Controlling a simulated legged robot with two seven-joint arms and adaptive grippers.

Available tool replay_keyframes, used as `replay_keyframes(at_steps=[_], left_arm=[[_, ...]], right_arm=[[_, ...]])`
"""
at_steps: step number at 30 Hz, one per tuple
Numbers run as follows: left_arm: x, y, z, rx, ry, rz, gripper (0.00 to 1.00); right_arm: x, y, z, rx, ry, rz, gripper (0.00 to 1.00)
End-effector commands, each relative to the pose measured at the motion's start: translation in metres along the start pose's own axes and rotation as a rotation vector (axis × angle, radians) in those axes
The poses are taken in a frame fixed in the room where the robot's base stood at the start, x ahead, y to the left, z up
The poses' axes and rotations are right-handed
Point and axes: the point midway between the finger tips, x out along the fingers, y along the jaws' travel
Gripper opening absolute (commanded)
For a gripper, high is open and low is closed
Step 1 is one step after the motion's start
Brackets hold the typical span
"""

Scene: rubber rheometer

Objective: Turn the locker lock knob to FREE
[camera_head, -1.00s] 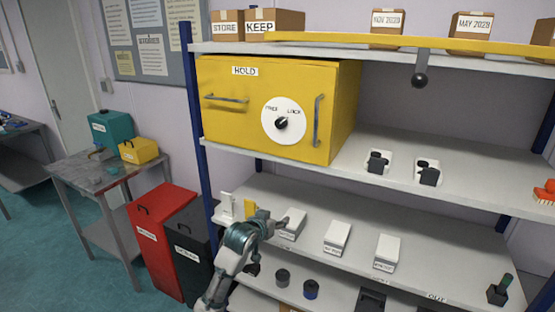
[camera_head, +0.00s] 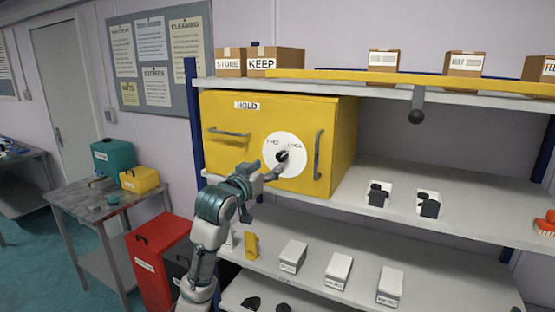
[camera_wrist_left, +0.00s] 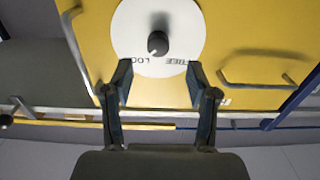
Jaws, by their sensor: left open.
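The yellow locker (camera_head: 230,118), labelled HOLD, sits on the upper shelf. Its front carries a round white dial (camera_head: 298,165) with a black knob (camera_head: 282,156) in the middle. The knob's pointer faces up and right, toward the word LOCK. My left gripper (camera_head: 274,172) is just below the knob, in front of the dial's lower part. In the left wrist view the gripper (camera_wrist_left: 159,76) is open, its fingers apart around the dial's lettering, and the knob (camera_wrist_left: 158,43) lies beyond the fingertips. I see no contact with the knob. My right gripper is not in view.
Metal handles flank the dial, a vertical one (camera_head: 318,155) at right and a horizontal one (camera_head: 229,132) at left. A yellow bar (camera_head: 400,76) with a hanging black ball (camera_head: 416,116) runs above. White boxes (camera_head: 338,271) stand on the shelf below.

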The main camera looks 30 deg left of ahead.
Motion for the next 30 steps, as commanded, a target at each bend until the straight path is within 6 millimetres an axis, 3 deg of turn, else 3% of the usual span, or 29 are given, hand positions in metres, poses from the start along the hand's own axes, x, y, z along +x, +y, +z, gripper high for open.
replay_keyframes(at_steps=[3,9,22,29,30], left_arm=[[0.026,0.001,-0.002,-0.002,-0.002,0.001,0.59],[0.057,0.0,-0.001,0.0,0.0,0.0,0.59],[0.07,0.0,0.001,0.001,0.0,0.0,0.59],[0.069,-0.001,0.001,0.001,0.0,0.0,0.04],[0.069,-0.001,0.001,0.001,0.0,0.0,0.0]], right_arm=[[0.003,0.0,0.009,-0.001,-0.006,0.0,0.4],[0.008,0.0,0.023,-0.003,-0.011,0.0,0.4],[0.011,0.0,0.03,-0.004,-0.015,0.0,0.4],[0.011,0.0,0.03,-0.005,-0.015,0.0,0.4],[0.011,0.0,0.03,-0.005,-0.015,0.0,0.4]])
